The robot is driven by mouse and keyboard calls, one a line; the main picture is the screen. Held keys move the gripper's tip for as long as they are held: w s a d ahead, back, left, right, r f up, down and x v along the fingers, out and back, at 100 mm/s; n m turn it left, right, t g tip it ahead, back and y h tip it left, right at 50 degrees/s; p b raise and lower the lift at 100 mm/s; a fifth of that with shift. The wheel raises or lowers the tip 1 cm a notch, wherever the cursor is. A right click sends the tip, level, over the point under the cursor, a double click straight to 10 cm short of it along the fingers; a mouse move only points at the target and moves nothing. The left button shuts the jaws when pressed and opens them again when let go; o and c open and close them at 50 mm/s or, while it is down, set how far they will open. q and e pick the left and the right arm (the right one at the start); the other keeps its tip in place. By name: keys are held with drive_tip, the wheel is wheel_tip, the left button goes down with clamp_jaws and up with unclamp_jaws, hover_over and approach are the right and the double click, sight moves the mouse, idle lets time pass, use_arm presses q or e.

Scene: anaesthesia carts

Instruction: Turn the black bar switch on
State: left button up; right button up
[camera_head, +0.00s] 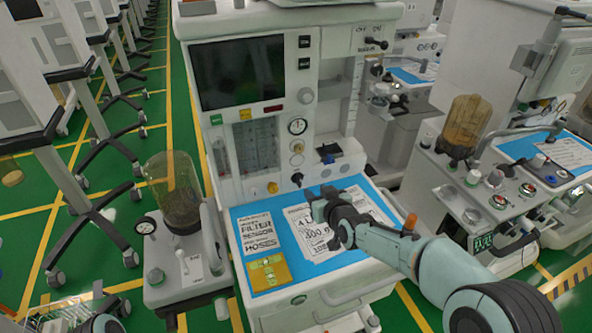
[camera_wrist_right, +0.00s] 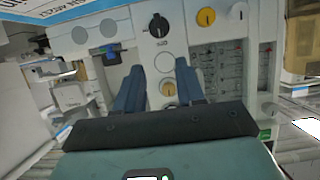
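A black bar switch (camera_head: 376,44) sits under the OFF and ON lettering at the upper right of the white anaesthesia machine (camera_head: 330,90). It points to the right; I cannot tell which setting that is. My right gripper (camera_head: 323,206) is over the machine's blue worktop, below and to the left of the switch and apart from it. In the right wrist view the two fingers of the gripper (camera_wrist_right: 160,90) are spread, with nothing between them. They face the front panel, which appears upside down, with a black knob (camera_wrist_right: 158,27).
The blue worktop (camera_head: 283,276) carries printed sheets and a yellow plate (camera_head: 269,272). A glass canister (camera_head: 173,190) stands at its left. Another cart (camera_head: 510,200) with an amber canister (camera_head: 466,125) is close on the right. Space in front of the panel is open.

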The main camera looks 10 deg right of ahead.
sight(300, 178)
drive_tip(key=p+x, duration=0.2)
drive_tip(key=x, duration=1.1)
drive_tip(key=shift+s+f, duration=0.1)
drive_tip(key=shift+s, duration=0.1)
clamp_jaws()
